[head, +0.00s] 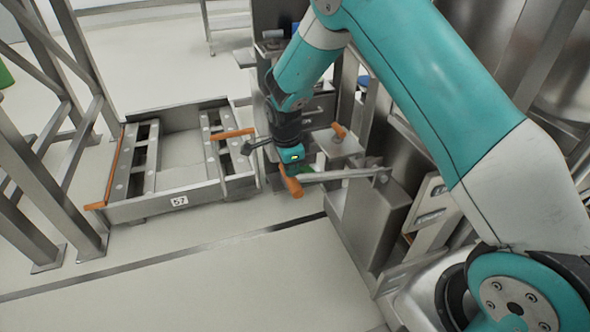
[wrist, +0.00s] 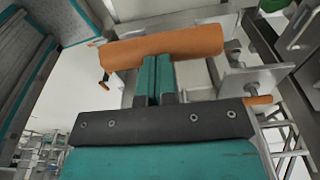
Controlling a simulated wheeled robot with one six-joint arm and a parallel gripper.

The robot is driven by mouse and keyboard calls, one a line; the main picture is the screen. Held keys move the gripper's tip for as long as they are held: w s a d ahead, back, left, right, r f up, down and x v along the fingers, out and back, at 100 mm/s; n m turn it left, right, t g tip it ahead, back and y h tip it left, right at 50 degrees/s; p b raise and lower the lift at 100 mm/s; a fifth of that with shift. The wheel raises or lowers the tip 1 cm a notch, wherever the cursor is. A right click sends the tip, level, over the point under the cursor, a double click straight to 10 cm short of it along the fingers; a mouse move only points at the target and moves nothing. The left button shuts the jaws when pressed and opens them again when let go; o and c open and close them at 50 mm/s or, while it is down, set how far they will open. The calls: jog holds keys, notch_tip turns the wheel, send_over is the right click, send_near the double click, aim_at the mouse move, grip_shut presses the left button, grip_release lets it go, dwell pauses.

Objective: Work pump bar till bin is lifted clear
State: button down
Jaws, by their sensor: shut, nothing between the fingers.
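The pump bar (head: 345,174) is a grey metal lever with an orange grip (head: 292,187) on its left end. It runs nearly level from a steel housing at the right. My gripper (head: 287,166) is directly at the orange grip. In the wrist view, my teal fingers (wrist: 155,75) are shut together with nothing between them. Their tips overlap the lower edge of the orange grip (wrist: 190,42); I cannot tell whether they touch it. A low steel tray (head: 165,206) labelled 57, apparently the bin, sits at or near floor level to the left.
Upright steel posts (head: 40,195) stand at the far left. The steel pump housing (head: 368,222) stands right of the gripper. A smaller orange-tipped lever (head: 338,131) is behind the bar. Open pale floor (head: 200,285) lies in front, with a dark strip across it.

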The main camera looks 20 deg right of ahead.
jog(key=shift+d+f, duration=0.2)
jog(key=shift+f, duration=0.55)
jog(key=shift+s, duration=0.1)
jog(key=a, duration=0.2)
jog(key=a+r+p, duration=0.1)
jog(key=shift+w+a+r, duration=0.1)
jog(key=shift+w, duration=0.15)
notch_tip(320, 180, up, 18)
jog(key=a+p, duration=0.1)
jog(key=p, duration=0.1)
jog(key=shift+a+f, duration=0.25)
jog(key=shift+a, duration=0.15)
jog(key=shift+w, duration=0.1)
